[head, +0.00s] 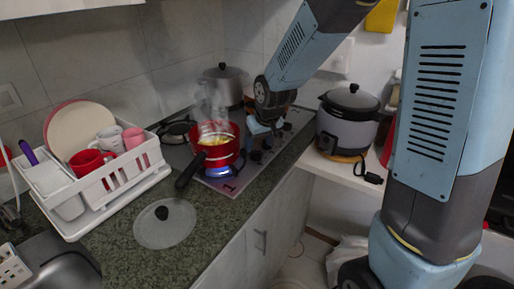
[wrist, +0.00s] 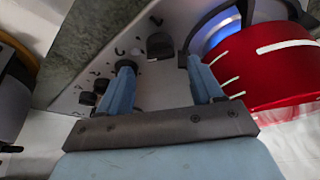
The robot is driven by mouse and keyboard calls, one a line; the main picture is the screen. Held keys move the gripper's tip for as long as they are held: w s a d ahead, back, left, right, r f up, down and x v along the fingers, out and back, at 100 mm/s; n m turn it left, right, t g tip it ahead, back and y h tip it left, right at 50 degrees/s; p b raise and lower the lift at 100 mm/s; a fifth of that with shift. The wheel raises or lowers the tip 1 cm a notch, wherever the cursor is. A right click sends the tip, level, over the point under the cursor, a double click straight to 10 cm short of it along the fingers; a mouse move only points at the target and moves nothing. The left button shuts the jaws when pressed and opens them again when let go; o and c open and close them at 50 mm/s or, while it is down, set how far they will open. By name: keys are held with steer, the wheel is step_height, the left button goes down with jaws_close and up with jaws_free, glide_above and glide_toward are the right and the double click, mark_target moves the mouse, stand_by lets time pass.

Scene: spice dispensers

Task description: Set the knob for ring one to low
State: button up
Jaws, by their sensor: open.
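Several dark knobs sit in a row on the hob panel (head: 277,150). In the wrist view, one knob (wrist: 160,45) lies just beyond the gap between my fingertips. Another knob (wrist: 126,65) is at the tip of my left finger, which partly hides it; touching or apart, I cannot tell. Two more knobs (wrist: 100,85) are left of that finger. I cannot tell which knob is for ring one. My gripper (wrist: 160,68) is open and empty, pointing at the panel. In the head view my gripper (head: 262,128) is beside the red pot, over the knobs.
A steaming red pot (head: 213,157) stands over a lit blue flame (wrist: 224,30), close to my right finger. Its black handle points front left. A grey pot (head: 225,88) stands behind, a rice cooker (head: 345,128) to the right, a dish rack (head: 100,200) and glass lid (head: 160,230) to the left.

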steer(key=v, duration=0.9)
